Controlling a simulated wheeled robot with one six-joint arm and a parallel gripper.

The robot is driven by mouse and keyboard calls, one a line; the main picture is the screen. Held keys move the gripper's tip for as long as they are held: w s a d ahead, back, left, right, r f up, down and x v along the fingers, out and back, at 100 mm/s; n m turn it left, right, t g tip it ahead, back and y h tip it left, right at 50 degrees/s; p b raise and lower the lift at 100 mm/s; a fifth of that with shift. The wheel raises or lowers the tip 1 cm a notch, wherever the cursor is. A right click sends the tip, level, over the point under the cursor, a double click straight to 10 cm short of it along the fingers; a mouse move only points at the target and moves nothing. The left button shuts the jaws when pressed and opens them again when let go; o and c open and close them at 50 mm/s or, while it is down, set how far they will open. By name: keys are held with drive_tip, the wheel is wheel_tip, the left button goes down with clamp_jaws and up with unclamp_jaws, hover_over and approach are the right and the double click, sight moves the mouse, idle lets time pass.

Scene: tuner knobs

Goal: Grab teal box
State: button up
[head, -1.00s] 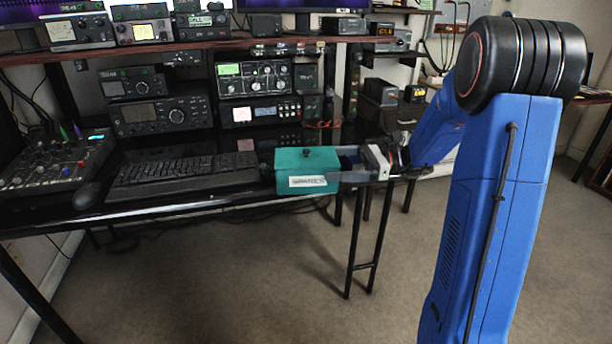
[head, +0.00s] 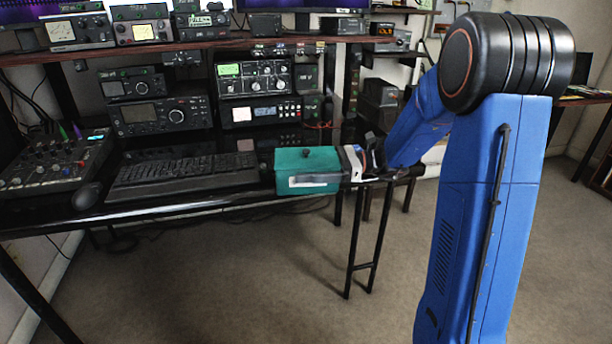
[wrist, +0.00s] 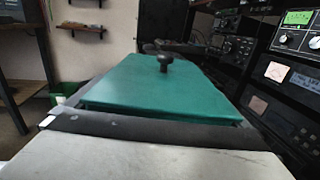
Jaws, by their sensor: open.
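The teal box (head: 308,160) sits at the right front edge of the black desk, with a small dark knob on its lid. In the wrist view the box (wrist: 165,88) fills the middle, its lid and knob close ahead. My gripper (head: 318,172) is at the right end of the box, level with it. The far finger is hidden behind the box in the head view. The jaws are open around the box; I cannot tell whether either finger touches it.
A black keyboard (head: 185,176) lies just left of the box, with a mouse (head: 87,195) and a mixer (head: 48,163) further left. Radio units (head: 162,115) stand behind. The floor (head: 270,270) in front of the desk is open.

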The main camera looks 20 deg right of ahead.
drive_tip(key=c, duration=0.8)
drive_tip(key=shift+c, duration=0.2)
drive_tip(key=shift+r, duration=0.15)
